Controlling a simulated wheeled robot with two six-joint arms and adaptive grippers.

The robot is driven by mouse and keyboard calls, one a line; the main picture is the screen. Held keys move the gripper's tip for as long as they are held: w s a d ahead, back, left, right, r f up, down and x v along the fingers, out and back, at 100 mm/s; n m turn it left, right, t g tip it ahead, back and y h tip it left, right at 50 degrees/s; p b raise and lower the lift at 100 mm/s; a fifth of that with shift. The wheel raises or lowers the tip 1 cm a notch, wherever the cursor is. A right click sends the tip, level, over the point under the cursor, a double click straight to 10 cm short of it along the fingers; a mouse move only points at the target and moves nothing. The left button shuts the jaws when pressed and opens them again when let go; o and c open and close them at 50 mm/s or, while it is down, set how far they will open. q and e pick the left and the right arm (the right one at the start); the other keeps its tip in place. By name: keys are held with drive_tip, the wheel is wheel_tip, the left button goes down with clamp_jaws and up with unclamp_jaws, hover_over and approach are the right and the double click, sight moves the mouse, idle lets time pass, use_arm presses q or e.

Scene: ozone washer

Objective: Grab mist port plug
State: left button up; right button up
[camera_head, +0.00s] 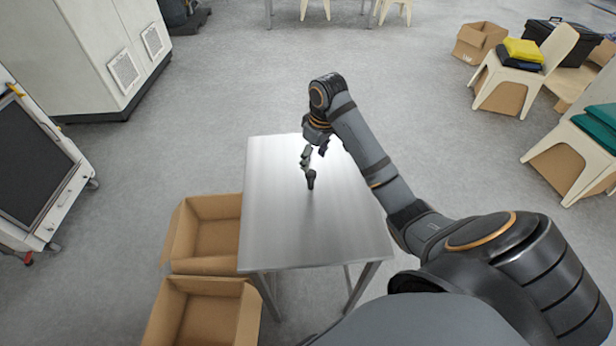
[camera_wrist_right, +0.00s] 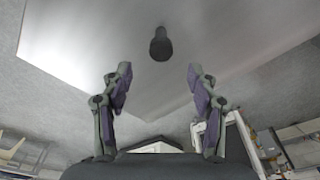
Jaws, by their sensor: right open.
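The mist port plug (camera_head: 311,179) is a small black piece on the metal table, just below my right gripper in the head view. In the right wrist view the plug (camera_wrist_right: 161,45) is a dark, round-ended piece ahead of the fingertips, near the middle between them. My right gripper (camera_head: 314,160) is above the tabletop, its fingers open and empty. In the right wrist view the open gripper (camera_wrist_right: 158,82) shows a wide gap between its purple-padded fingers. The plug lies beyond the tips, not between them. My left gripper is not in view.
The metal table (camera_head: 275,215) is otherwise bare. Two open cardboard boxes, an upper one (camera_head: 215,240) and a lower one (camera_head: 205,315), stand at its left. Chairs (camera_head: 500,88) with folded cloths stand at the right. A white cabinet (camera_head: 95,50) stands at the upper left.

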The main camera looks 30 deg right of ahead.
sight(312, 174)
drive_tip(key=f+b, duration=0.2)
drive_tip(key=f, duration=0.1)
drive_tip(key=shift+w+a+f, duration=0.1)
drive_tip(key=shift+w+f, duration=0.05)
drive_tip(key=shift+w, duration=0.05)
drive_tip(key=shift+w+f+p, duration=0.2)
drive_tip(key=shift+w+f, duration=0.05)
drive_tip(key=shift+f, duration=0.25)
drive_tip(key=shift+w+f+p, duration=0.15)
drive_tip(key=shift+w+f, duration=0.05)
drive_tip(key=shift+f, duration=0.3)
drive_tip(key=shift+s+f, duration=0.3)
drive_tip(key=shift+f, duration=0.15)
wheel_tip(312, 174, down, 4)
drive_tip(key=shift+w+a+r+p, duration=0.1)
drive_tip(key=shift+p, duration=0.2)
drive_tip(key=shift+f, duration=0.2)
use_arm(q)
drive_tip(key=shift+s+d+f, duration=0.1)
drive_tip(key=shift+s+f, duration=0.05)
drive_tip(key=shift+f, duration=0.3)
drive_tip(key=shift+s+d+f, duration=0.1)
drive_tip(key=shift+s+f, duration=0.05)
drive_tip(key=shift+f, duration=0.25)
use_arm(e)
drive_tip(key=shift+c, duration=1.2)
clamp_jaws()
